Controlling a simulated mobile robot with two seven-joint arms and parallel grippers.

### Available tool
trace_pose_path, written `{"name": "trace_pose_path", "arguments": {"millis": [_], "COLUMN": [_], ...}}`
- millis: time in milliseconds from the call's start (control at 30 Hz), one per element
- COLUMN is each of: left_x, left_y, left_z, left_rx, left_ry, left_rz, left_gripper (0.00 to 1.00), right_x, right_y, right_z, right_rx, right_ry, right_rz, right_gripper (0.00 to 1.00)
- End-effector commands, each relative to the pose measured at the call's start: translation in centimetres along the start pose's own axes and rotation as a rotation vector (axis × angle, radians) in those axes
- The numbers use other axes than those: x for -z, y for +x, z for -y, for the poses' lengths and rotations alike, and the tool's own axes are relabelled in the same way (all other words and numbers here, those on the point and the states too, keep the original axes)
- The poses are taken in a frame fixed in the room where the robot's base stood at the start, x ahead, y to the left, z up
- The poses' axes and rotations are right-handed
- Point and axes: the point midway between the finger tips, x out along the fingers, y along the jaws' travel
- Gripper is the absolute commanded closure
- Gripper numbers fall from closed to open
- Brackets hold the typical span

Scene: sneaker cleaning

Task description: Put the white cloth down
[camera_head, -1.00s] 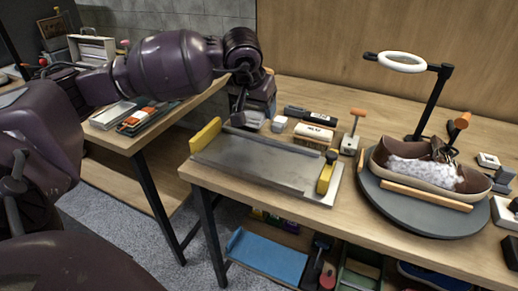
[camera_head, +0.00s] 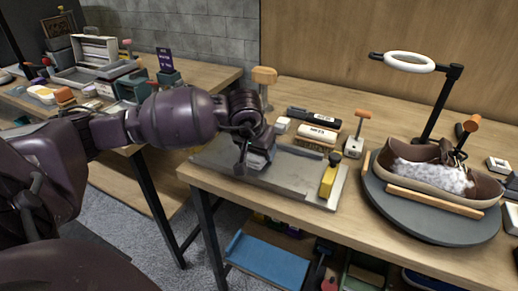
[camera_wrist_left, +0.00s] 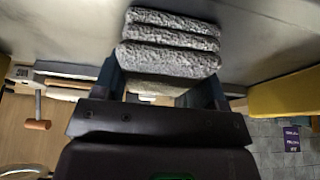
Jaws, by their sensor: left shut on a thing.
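The white cloth (camera_wrist_left: 170,45) shows in the left wrist view as a folded, fuzzy, greyish-white stack of layers. My left gripper (camera_wrist_left: 160,82) is shut on it, with a finger on either side. In the head view my left gripper (camera_head: 250,168) is low over the left part of the flat grey metal tray (camera_head: 300,178), and the cloth cannot be made out there. The tray also fills the top of the left wrist view (camera_wrist_left: 270,30). Whether the cloth touches the tray is unclear. My right gripper is not in view.
A yellow end block (camera_head: 328,178) stands on the tray's right; another yellow block shows in the wrist view (camera_wrist_left: 285,95). Brushes (camera_head: 318,133) lie behind the tray. A foam-covered brown sneaker (camera_head: 440,172) sits on a round grey turntable (camera_head: 430,222) at right, under a ring lamp (camera_head: 409,61).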

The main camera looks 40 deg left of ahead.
Motion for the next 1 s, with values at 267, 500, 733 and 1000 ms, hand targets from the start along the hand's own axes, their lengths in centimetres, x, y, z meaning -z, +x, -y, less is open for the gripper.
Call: {"name": "trace_pose_path", "arguments": {"millis": [267,500,733,1000], "left_x": [0.0,-0.1,0.0,0.3], "left_y": [0.1,0.1,0.1,-1.8], "left_z": [0.0,0.0,0.0,0.1], "left_rx": [0.001,0.001,0.001,0.002], "left_ry": [0.0,0.0,0.0,0.0], "left_rz": [-0.001,-0.001,-0.002,-0.008], "left_gripper": [0.53,0.1,0.09,0.09], "right_x": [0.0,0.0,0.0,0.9], "right_y": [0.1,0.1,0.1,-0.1], "right_z": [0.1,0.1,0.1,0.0], "right_rx": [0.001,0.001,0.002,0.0], "right_ry": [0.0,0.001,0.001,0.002], "right_rz": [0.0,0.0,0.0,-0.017], "right_gripper": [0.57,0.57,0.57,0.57]}}
